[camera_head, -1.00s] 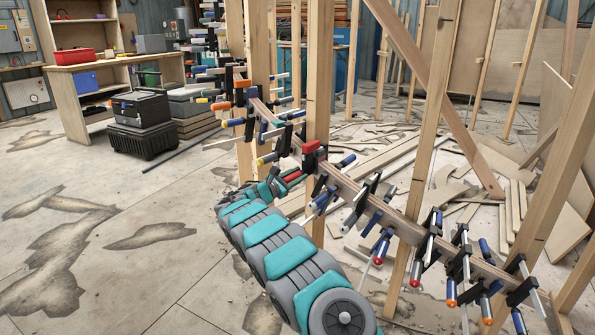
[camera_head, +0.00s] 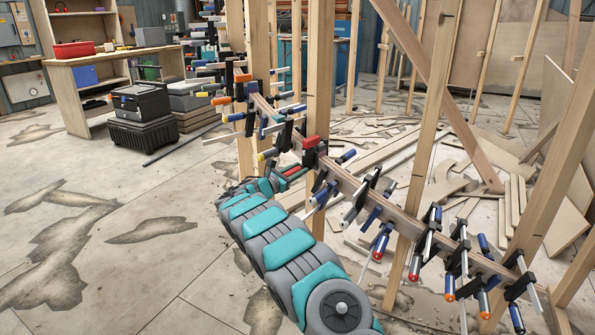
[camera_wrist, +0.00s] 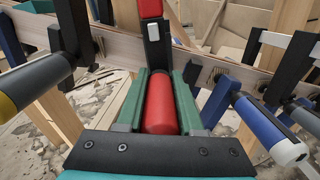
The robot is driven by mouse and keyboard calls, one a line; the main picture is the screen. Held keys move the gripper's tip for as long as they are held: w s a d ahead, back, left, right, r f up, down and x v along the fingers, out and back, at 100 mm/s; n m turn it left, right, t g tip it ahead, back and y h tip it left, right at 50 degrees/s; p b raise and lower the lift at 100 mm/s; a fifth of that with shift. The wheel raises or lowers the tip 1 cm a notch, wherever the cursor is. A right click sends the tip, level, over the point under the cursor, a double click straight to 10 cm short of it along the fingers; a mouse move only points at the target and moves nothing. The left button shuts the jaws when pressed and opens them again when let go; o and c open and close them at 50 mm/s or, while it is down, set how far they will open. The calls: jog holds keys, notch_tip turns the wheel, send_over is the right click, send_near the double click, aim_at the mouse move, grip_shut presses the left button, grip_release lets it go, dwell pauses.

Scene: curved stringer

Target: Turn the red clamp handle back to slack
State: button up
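The red clamp handle (camera_wrist: 162,105) lies lengthwise between the two green fingers of my gripper (camera_wrist: 164,95) in the wrist view. The fingers press close along both its sides, with no clear gap, so my gripper looks shut on it. Above it, the clamp's black bar and red head (camera_wrist: 151,9) cross the curved wooden stringer. In the head view, the clamp's red head (camera_head: 311,142) sits on the stringer (camera_head: 385,203). My gripper (camera_head: 290,172) is just below and left of it, at the end of my teal and grey arm, with a little red showing between the fingers.
Another blue and white handle (camera_wrist: 268,130) is close on the right. Upright wooden posts (camera_head: 320,70) rise beside the stringer. The floor on the left is open.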

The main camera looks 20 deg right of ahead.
jog(key=o, duration=0.5)
jog(key=shift+c, duration=0.2)
jog(key=b+v, duration=0.1)
jog(key=v, duration=0.6)
jog(key=shift+s+a, duration=0.2)
jog(key=shift+a, duration=0.15)
jog(key=shift+f, duration=0.1)
jog(key=v, duration=1)
jog(key=shift+p, duration=0.3)
jog(key=shift+s, duration=0.1)
